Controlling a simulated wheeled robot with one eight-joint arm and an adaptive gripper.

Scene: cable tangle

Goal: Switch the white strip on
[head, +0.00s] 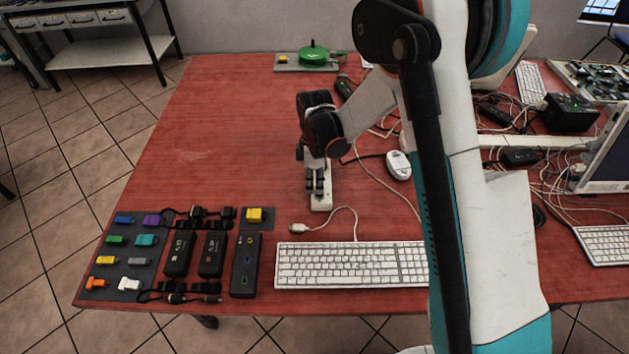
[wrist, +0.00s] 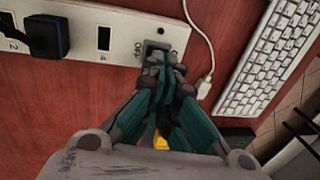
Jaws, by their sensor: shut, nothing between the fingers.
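The white strip (wrist: 78,22) lies on the red table in the wrist view, with numbered sockets. A black plug (wrist: 42,37) sits in one socket, and the socket marked 4 is empty. In the head view my gripper (head: 317,190) points down over the near end of the strip (head: 322,204). The switch position is not clear.
A white keyboard (head: 350,265) and its cable plug (head: 298,229) lie just in front of the strip. Black power bricks (head: 180,253) and a mat of coloured adapters (head: 127,250) are at the left. A white mouse (head: 398,165) is to the right. The table's left back is clear.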

